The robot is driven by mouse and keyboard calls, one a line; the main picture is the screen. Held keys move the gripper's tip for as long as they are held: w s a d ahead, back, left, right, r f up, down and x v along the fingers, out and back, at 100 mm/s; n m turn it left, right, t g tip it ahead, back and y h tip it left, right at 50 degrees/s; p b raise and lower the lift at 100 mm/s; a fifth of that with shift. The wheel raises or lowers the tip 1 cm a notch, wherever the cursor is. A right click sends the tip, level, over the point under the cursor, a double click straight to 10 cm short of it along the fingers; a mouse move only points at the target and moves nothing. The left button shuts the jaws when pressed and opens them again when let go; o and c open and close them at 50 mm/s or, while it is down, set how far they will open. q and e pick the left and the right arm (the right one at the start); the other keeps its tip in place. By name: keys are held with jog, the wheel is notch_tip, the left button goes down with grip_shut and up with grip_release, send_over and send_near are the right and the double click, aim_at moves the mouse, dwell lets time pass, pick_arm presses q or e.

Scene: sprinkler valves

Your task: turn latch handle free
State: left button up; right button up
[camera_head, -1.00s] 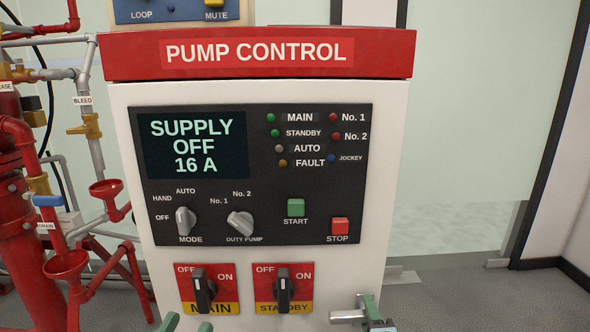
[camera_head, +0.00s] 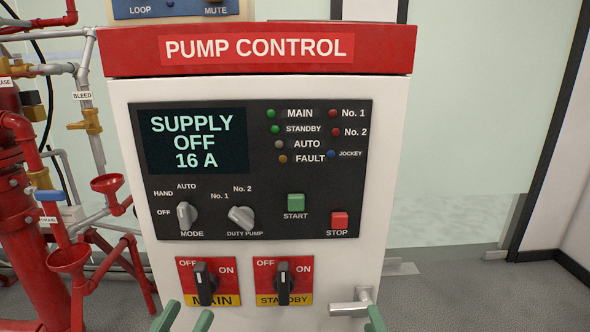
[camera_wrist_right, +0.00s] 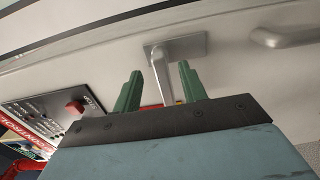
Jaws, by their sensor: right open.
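The latch handle (camera_head: 346,309) is a grey metal lever on a small plate, low on the right side of the white cabinet front. Its lever points left, about level. In the right wrist view the latch handle (camera_wrist_right: 162,72) runs from its plate down between the two green fingers of my right gripper (camera_wrist_right: 158,90). Those fingers are apart, with a gap visible on the left; the right finger is close to the lever, and I cannot tell if it touches. In the head view only one right fingertip shows, below the plate. My left gripper (camera_head: 184,318) shows two separated green fingertips at the bottom edge.
The pump control cabinet (camera_head: 120,160) carries a MAIN switch (camera_head: 204,284) and a STANDBY switch (camera_head: 283,282), both near the left gripper. Red pipework (camera_head: 65,262) stands at the left. A second grey handle (camera_wrist_right: 285,37) shows in the wrist view. Floor right of the cabinet is clear.

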jog(key=s, duration=0.8)
jog(key=shift+s+d, duration=0.15)
jog(key=shift+s, duration=0.05)
dwell(0.4)
jog(key=shift+p, duration=0.35)
